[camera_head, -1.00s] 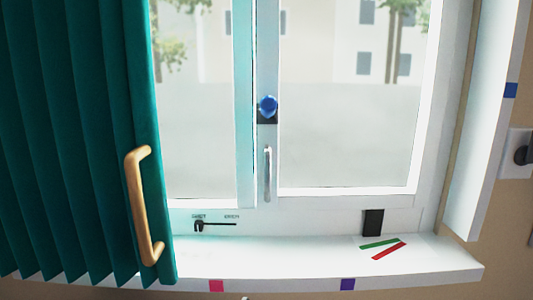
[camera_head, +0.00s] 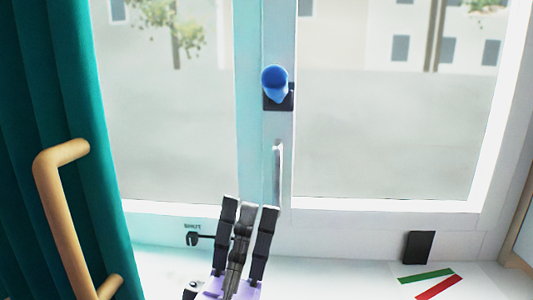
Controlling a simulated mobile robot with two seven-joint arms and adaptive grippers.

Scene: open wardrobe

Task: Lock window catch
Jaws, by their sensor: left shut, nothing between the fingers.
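A blue knob (camera_head: 275,82) sits on a black plate on the window's middle upright. Below it is a slim silver handle (camera_head: 278,172), upright on the same frame. A small black lever (camera_head: 193,239) is on the lower frame rail, under a "SHUT" label; my gripper hides its right part. My left gripper (camera_head: 250,207) points up from the bottom edge, with dark fingers and a purple body. It is shut and empty, in front of the lower rail and below the silver handle. My right gripper is out of view.
A green curtain (camera_head: 45,110) with a wooden handle (camera_head: 66,220) fills the left side. Green and red strips (camera_head: 426,276) lie on the white sill at right, near a black block (camera_head: 418,247). The sill between is clear.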

